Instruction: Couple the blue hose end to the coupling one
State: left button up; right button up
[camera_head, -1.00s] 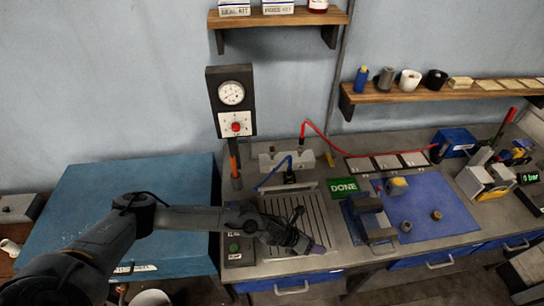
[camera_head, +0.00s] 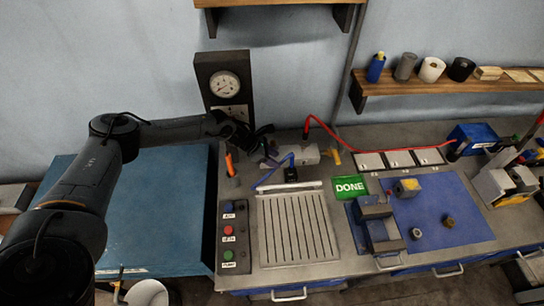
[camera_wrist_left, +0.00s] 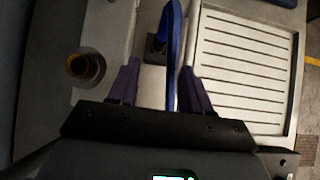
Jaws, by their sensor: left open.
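The blue hose (camera_head: 273,174) arches beside the left end of the pale coupling block (camera_head: 308,155). One end of it goes down to a small black holder (camera_head: 291,174); the tip cannot be made out. My left gripper (camera_head: 268,158) is open above the block's left end. In the left wrist view the blue hose (camera_wrist_left: 173,45) passes between my spread purple fingers (camera_wrist_left: 160,85), nearer the right one, with no grip seen. A round brass-rimmed port (camera_wrist_left: 84,67) sits left of the fingers; its number cannot be read. My right gripper is out of view.
A grooved metal tray (camera_head: 297,228) lies in front of the block. A button panel (camera_head: 230,240), a gauge post (camera_head: 225,85) and a green DONE sign (camera_head: 349,187) stand close by. A vise (camera_head: 376,225) stands further right.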

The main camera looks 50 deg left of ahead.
pick_arm(q)
jog(key=b+x, duration=0.4)
jog(key=x, duration=0.2)
jog(key=shift+f+b, duration=0.15)
jog(key=shift+b, duration=0.15)
jog(key=shift+b+x, duration=1.1)
jog(key=shift+x, duration=0.05)
jog(key=shift+c, duration=0.2)
jog(key=shift+w, duration=0.1)
grip_shut()
